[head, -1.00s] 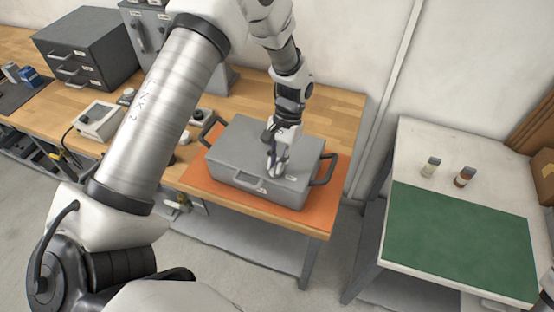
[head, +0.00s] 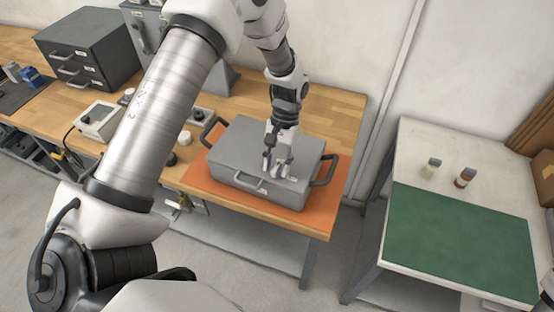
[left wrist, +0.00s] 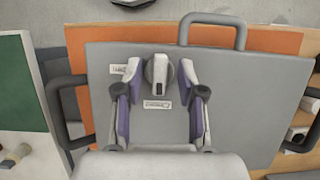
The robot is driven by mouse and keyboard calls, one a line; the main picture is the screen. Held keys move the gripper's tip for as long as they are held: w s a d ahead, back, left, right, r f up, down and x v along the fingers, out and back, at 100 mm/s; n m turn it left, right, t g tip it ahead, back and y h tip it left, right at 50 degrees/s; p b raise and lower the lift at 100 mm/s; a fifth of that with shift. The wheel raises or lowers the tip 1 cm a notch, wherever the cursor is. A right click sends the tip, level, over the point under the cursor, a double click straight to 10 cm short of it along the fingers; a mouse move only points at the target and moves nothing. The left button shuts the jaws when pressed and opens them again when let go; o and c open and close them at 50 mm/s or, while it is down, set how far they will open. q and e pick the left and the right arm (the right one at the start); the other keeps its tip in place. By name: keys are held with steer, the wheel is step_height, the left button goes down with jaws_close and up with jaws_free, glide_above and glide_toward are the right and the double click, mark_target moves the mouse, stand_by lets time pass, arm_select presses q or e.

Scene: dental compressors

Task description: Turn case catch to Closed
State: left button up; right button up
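The grey case (head: 245,150) lies shut on an orange mat, with dark handles at its ends and a front handle. My left gripper (head: 278,170) points down over the lid near its front edge. In the left wrist view the round grey catch (left wrist: 157,72) sits on the lid between the two fingertips. The fingers (left wrist: 160,80) are open, with a gap visible on both sides of the catch. One small label (left wrist: 157,104) lies below the catch and another (left wrist: 118,69) to its left; their print is too small to read surely. My right gripper is not seen.
The orange mat (head: 318,215) lies on a wooden bench. A drawer cabinet (head: 88,48) and a small device (head: 98,120) stand to the left. A separate table with a green mat (head: 455,240) and two small bottles (head: 464,177) is at the right, across a gap.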

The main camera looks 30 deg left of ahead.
arm_select(q)
steer(key=shift+r, duration=0.1)
steer(key=v, duration=1.2)
